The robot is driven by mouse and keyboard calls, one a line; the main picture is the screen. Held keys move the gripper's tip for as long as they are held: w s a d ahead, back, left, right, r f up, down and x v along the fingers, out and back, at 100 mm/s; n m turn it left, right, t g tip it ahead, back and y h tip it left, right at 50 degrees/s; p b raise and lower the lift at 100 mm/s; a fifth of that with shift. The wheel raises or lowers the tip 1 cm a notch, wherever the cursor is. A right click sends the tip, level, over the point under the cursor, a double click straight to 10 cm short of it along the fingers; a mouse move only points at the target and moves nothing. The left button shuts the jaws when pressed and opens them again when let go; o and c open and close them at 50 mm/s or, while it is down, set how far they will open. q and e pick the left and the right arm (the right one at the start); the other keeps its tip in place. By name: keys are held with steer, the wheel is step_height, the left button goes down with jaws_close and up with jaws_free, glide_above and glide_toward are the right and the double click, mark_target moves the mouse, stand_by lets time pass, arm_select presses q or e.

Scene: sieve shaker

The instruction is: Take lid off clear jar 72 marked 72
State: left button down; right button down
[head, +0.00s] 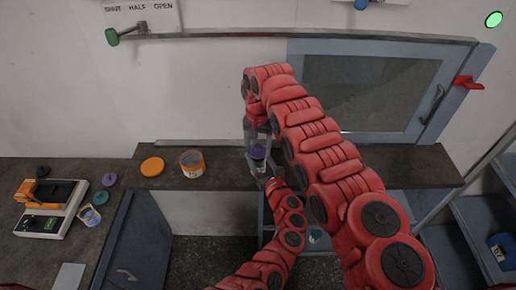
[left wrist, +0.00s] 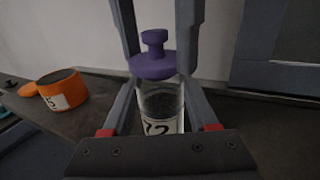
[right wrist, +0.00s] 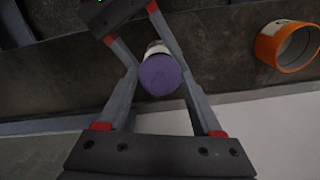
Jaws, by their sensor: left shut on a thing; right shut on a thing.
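The clear jar marked 72 (left wrist: 160,108) stands upright between the fingers of my left gripper (left wrist: 160,90), which is shut on its body. Its purple lid (left wrist: 153,66), with a knob on top, sits at the jar's mouth; whether there is a gap under it I cannot tell. My right gripper (right wrist: 158,72) comes from above and is shut on the purple lid (right wrist: 160,76). In the head view the lid (head: 258,152) shows between both grippers, and the arms partly hide the jar.
An open orange jar (head: 192,165) and an orange lid (head: 152,166) lie left on the dark shelf. A scale (head: 42,222), loose lids (head: 101,197) and a small tub (head: 90,216) are on the left counter. A grey windowed door (head: 370,95) stands behind on the right.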

mark_target(258, 146)
steer(key=shift+r, duration=0.5)
steer(key=shift+r, duration=2)
arm_select(q)
steer(key=shift+c, duration=0.5)
jaws_free()
